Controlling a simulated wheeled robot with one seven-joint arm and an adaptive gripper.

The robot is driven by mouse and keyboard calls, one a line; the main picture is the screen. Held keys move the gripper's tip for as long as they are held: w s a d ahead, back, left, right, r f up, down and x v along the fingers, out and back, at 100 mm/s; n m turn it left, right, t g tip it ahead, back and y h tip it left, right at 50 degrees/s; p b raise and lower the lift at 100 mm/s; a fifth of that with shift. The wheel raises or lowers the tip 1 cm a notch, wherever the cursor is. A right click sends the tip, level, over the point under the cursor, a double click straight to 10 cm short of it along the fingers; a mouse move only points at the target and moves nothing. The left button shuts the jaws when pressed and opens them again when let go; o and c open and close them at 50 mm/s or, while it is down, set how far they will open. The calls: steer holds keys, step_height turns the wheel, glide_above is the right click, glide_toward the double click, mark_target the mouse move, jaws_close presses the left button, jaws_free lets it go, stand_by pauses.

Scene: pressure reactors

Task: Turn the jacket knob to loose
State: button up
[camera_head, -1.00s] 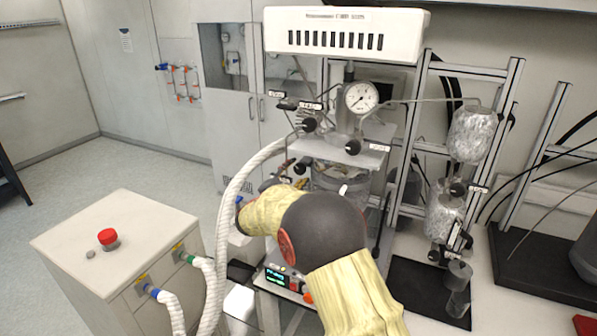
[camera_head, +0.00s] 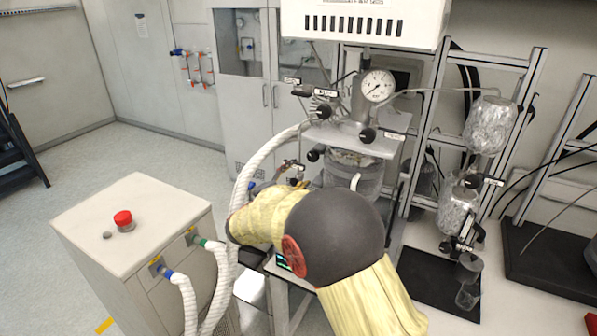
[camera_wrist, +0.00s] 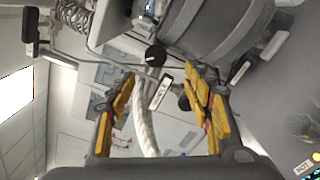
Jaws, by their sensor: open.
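A steel pressure reactor (camera_head: 345,178) stands on the bench with several black knobs around its head. One knob (camera_head: 314,155) is at its left side, above my arm. I cannot tell for certain which knob is the jacket knob. In the wrist view, my gripper (camera_wrist: 158,76) is open and empty, with yellow-padded fingers at left and right. A black knob (camera_wrist: 155,56) and a white tag (camera_wrist: 160,93) show between the fingertips, beyond them. Another black knob (camera_wrist: 183,102) shows beside the right finger. The tag's lettering is unreadable.
A thick white hose (camera_head: 255,170) runs up left of the reactor and also crosses between my fingers in the wrist view. A pressure gauge (camera_head: 376,86) tops the reactor. A white cabinet (camera_head: 85,220) with a red button stands at left. Metal framing (camera_head: 525,110) stands at right.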

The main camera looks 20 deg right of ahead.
mark_target(314, 159)
steer(key=s+d+f+m+g+y, duration=0.1)
steer(key=s+f+m+g+y, duration=0.15)
steer(key=f, duration=0.55)
steer(key=s+f+m+g+y, duration=0.1)
steer(key=f+m+y, duration=0.3)
steer(key=f, duration=0.4)
steer(key=w+a+f+m+y+b, duration=0.1)
steer(key=a+f+m+y, duration=0.4)
steer(key=a+m+y, duration=0.3)
steer(key=w+d+r+m+t, duration=0.2)
steer(key=w+r+m+t, duration=0.3)
steer(key=r+m, duration=0.4)
steer(key=d+r+m+t+h, duration=0.1)
steer(key=d+r+m+t, duration=0.1)
steer(key=d+r+m, duration=0.1)
steer(key=s+d+r+m+t+h, duration=0.1)
steer(key=d+r+m+t, duration=0.2)
steer(key=d+r+m, duration=0.1)
steer(key=d+r+m+t+h, duration=0.2)
steer(key=d+r+m+t, duration=0.1)
steer(key=d+m, duration=0.3)
steer(key=shift+s+d+r, duration=0.15)
steer(key=shift+s+d, duration=0.1)
steer(key=shift+t, duration=0.25)
steer(key=shift+p+x, duration=1.95)
steer(key=shift+x, duration=1.75)
